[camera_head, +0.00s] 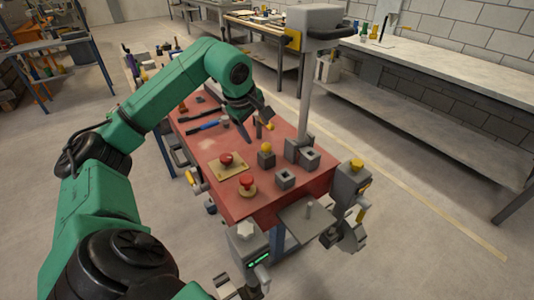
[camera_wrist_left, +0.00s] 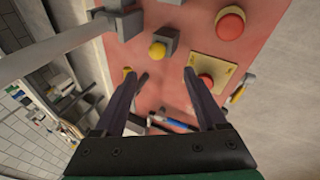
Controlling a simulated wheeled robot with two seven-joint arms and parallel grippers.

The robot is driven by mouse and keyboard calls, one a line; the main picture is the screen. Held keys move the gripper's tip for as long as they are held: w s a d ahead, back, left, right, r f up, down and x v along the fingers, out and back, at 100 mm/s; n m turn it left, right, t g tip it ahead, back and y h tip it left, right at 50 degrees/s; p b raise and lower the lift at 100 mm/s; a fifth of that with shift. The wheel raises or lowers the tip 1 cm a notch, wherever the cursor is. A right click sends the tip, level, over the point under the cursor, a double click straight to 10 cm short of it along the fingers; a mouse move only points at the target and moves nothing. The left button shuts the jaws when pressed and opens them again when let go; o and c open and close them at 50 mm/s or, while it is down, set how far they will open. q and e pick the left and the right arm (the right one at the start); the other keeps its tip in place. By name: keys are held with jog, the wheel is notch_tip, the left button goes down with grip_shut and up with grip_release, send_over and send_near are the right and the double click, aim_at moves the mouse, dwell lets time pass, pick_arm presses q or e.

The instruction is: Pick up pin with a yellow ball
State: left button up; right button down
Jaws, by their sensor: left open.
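A yellow ball (camera_head: 266,147) sits on top of a dark grey block on the red table, in the middle of the head view. In the left wrist view this ball (camera_wrist_left: 157,51) shows just beyond the fingertips, on its grey block (camera_wrist_left: 166,39). A pin shaft under it cannot be made out. My left gripper (camera_head: 257,126) is open and empty, above the table and behind the ball in the head view. Its two fingers (camera_wrist_left: 165,76) point toward the ball and stand apart from it. My right gripper is not in view.
A second yellow item (camera_head: 268,125) lies near the left gripper. Red knobs (camera_head: 227,159) (camera_head: 247,181) stand left of the ball. Grey blocks with square holes (camera_head: 285,178) (camera_head: 309,157) and a tall grey post (camera_head: 305,95) stand to its right. A blue-handled tool (camera_head: 207,126) lies behind.

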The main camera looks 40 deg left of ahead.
aim_at(265, 145)
pick_arm(q)
jog(key=p+x, duration=0.1)
jog(key=x, duration=0.2)
jog(key=p+x, duration=0.1)
jog(key=x, duration=0.3)
jog(key=p+x, duration=0.1)
jog(key=x, duration=0.2)
jog(key=shift+w+d, duration=0.1)
jog(key=shift+w, duration=0.25)
jog(key=shift+f, duration=0.15)
grip_shut()
